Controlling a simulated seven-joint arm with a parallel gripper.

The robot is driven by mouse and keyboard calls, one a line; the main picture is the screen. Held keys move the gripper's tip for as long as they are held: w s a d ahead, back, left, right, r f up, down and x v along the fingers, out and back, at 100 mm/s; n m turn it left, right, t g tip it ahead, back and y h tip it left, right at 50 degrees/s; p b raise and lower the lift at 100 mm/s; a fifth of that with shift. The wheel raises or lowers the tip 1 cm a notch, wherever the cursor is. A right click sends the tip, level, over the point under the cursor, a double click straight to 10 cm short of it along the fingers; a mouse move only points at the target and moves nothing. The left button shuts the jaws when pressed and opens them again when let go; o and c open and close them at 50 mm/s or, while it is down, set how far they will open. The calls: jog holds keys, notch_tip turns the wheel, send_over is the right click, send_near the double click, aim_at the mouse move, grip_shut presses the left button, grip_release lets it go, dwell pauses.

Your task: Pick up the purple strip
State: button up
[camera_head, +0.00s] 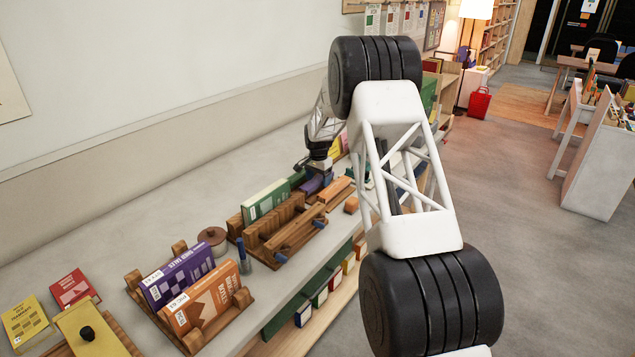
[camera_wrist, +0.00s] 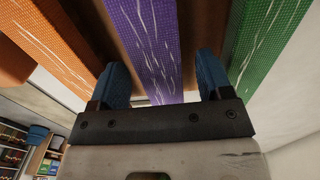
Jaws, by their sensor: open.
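The purple strip (camera_wrist: 147,45) runs down the middle of the wrist view, between the two blue fingers of my gripper (camera_wrist: 162,82). The fingers stand apart, one on each side of the strip, with a gap on both sides. In the head view the purple strip (camera_head: 311,185) shows as a small piece by my gripper (camera_head: 317,172), which is at the shelf top near the wall. Much of the strip there is hidden by the gripper and other things.
An orange strip (camera_wrist: 45,35) lies left and a green strip (camera_wrist: 272,45) right of the purple one in the wrist view. In the head view, a wooden rack (camera_head: 285,232), a brown pot (camera_head: 212,237) and book stands with a purple book (camera_head: 178,275) occupy the shelf top.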

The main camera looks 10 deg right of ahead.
aim_at(318, 179)
dwell(0.4)
jog(key=c, duration=1)
jog(key=shift+r, duration=0.1)
jog(key=shift+r, duration=4.9)
jog(key=s+a+r, duration=0.4)
jog(key=s+a, duration=0.2)
jog(key=s+a+r, duration=0.4)
jog(key=s+a, duration=0.2)
jog(key=s+a+r, duration=0.4)
jog(key=s+a, duration=0.3)
jog(key=shift+s+r, duration=0.1)
jog(key=shift+r, duration=0.2)
